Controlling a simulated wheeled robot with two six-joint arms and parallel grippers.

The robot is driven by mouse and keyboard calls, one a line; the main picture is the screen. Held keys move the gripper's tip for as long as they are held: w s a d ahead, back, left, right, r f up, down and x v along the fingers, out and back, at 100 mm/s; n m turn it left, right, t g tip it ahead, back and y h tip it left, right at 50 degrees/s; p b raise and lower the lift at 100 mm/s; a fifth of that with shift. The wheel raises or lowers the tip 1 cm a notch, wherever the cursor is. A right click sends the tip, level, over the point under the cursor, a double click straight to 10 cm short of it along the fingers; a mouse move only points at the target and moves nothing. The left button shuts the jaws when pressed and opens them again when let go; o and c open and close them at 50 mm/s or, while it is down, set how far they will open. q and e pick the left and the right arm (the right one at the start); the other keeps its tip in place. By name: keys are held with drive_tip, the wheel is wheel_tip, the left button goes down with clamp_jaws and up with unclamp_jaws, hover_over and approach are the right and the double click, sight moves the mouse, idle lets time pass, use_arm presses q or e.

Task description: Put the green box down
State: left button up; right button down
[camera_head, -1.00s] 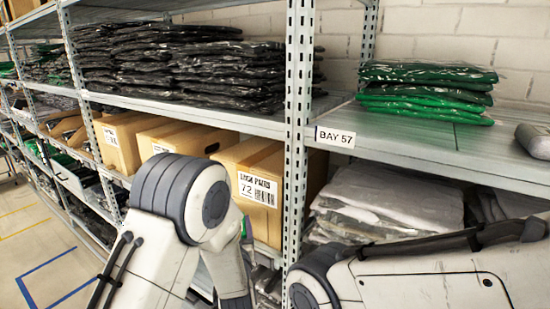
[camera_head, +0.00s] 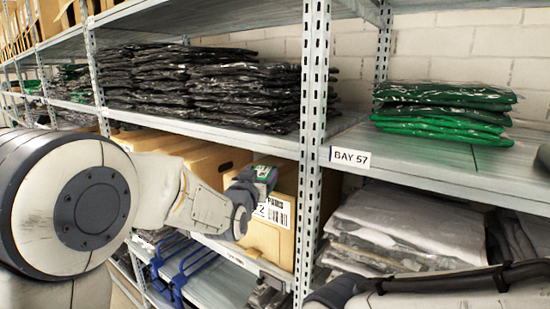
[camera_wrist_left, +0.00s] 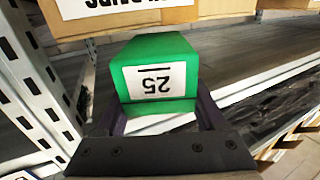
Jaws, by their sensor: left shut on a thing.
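The green box (camera_wrist_left: 158,55) has a white label reading 25, upside down in the left wrist view. My left gripper (camera_wrist_left: 160,105) is shut on it, one dark finger on each side. In the head view the green box (camera_head: 264,172) is small and partly hidden by my left gripper (camera_head: 246,187). It is held in front of a labelled cardboard carton (camera_head: 284,212) on the middle shelf, left of the upright. I cannot tell whether the box touches the shelf. My right gripper is out of view; only part of my right arm shows at lower right.
A perforated metal upright (camera_head: 313,130) stands just right of the carton, with a BAY 57 tag (camera_head: 350,157) beside it. Black bagged garments (camera_head: 200,85) fill the shelf above. Green bagged garments (camera_head: 443,112) lie on the right shelf, grey ones (camera_head: 405,230) below.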

use_arm(q)
drive_tip(key=p+x, duration=0.2)
drive_tip(key=x, duration=0.5)
drive_tip(key=shift+w+d, duration=0.1)
drive_tip(key=shift+w, duration=0.3)
drive_tip(key=p+x, duration=0.2)
drive_tip(key=x, duration=0.1)
drive_tip(key=shift+w+r, duration=0.15)
drive_tip(key=shift+w, duration=0.1)
drive_tip(key=shift+w+p, duration=0.3)
drive_tip(key=shift+p, duration=0.15)
drive_tip(key=shift+s+f, duration=0.1)
drive_tip(key=shift+f, duration=0.3)
drive_tip(key=shift+f, duration=0.15)
drive_tip(key=shift+f, duration=0.1)
drive_tip(key=o, duration=1.3)
